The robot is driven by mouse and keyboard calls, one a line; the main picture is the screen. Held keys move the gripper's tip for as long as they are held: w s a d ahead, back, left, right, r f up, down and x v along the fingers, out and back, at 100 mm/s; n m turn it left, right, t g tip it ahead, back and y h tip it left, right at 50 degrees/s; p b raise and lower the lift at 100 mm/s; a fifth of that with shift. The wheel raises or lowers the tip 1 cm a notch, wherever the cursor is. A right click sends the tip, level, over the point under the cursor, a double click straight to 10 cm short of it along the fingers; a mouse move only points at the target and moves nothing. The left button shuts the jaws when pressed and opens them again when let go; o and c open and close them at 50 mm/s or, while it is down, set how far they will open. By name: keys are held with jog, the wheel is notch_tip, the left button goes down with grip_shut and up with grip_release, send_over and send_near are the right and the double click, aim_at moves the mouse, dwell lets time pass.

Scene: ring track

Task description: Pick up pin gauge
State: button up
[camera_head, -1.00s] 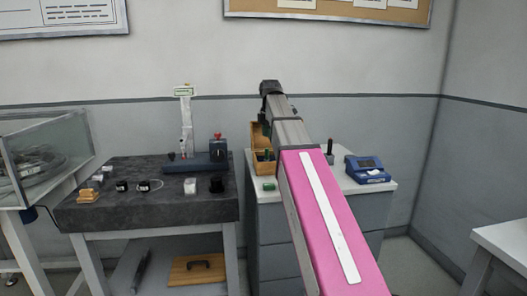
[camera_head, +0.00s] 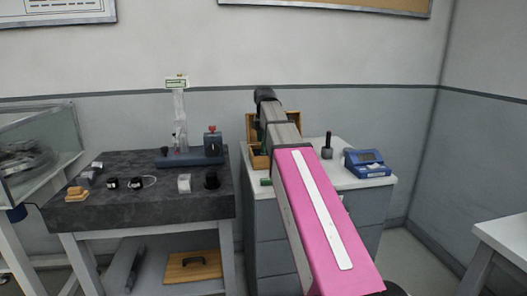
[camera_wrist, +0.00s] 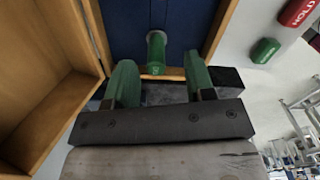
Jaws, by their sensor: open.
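The pin gauge (camera_wrist: 156,52) shows in the wrist view as a green cylinder with a round end, lying in an open wooden box with a dark blue lining. My gripper (camera_wrist: 159,72) is open, with one green finger to the left and one to the right of the gauge in that view. I see no contact between the fingers and the gauge. In the head view my arm covers most of the wooden box (camera_head: 257,161), and the gauge cannot be made out there.
The box stands on a white-topped cabinet (camera_head: 347,180) with a blue device (camera_head: 368,163) and a dark upright tool (camera_head: 327,147). Green and red tags (camera_wrist: 264,50) (camera_wrist: 297,12) lie beside the box. A dark stone table (camera_head: 140,205) with several small parts stands to the left.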

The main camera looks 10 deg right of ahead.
aim_at(263, 153)
jog(key=f, duration=0.4)
jog(key=shift+w+a+f, duration=0.1)
jog(key=shift+w, duration=0.1)
grip_shut()
